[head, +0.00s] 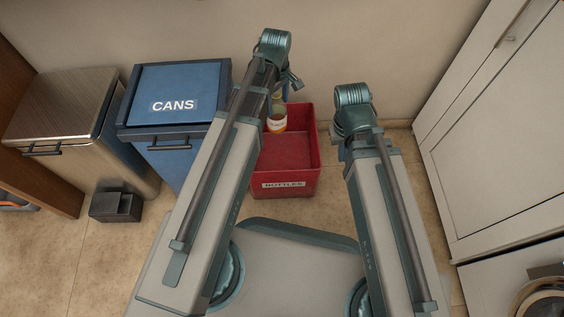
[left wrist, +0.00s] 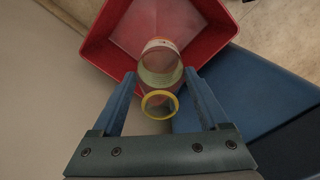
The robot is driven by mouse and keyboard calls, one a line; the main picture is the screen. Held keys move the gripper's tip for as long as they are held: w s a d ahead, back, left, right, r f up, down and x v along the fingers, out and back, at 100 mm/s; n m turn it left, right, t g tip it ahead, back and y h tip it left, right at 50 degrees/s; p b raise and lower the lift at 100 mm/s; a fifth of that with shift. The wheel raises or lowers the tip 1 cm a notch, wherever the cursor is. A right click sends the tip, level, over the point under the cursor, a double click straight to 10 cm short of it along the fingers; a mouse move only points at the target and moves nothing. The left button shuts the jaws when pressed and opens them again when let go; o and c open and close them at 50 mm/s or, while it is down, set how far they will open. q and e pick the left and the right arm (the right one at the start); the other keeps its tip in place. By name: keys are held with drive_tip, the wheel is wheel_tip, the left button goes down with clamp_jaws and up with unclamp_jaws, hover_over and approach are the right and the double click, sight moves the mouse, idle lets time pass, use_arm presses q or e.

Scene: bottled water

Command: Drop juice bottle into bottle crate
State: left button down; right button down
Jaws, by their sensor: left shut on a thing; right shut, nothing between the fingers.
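The juice bottle (head: 277,122), with a white and orange label, hangs over the back left part of the red bottle crate (head: 299,192). My left gripper (head: 279,93) is shut on the bottle, partly hidden by its own arm. In the left wrist view the bottle (left wrist: 160,62) with its yellow ring end is between the fingers, and the crate (left wrist: 98,45) lies beyond it. The crate floor that shows is bare. My right gripper (head: 338,140) is shut and empty to the right of the crate, mostly hidden by its arm.
A blue CANS bin (head: 175,100) stands left of the crate, with a metal pedal bin (head: 65,110) further left. The wall is close behind. A white cabinet (head: 500,130) stands at the right, with some bare floor before it.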

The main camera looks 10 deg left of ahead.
use_arm(q)
wheel_tip(320, 180, down, 5)
drive_tip(key=b, duration=0.4)
drive_tip(key=shift+f+b, duration=0.15)
drive_tip(key=shift+b, duration=0.2)
unclamp_jaws()
drive_tip(key=shift+r, duration=0.2)
wheel_tip(320, 180, up, 14)
drive_tip(key=p, duration=1.4)
drive_tip(key=shift+f, duration=0.2)
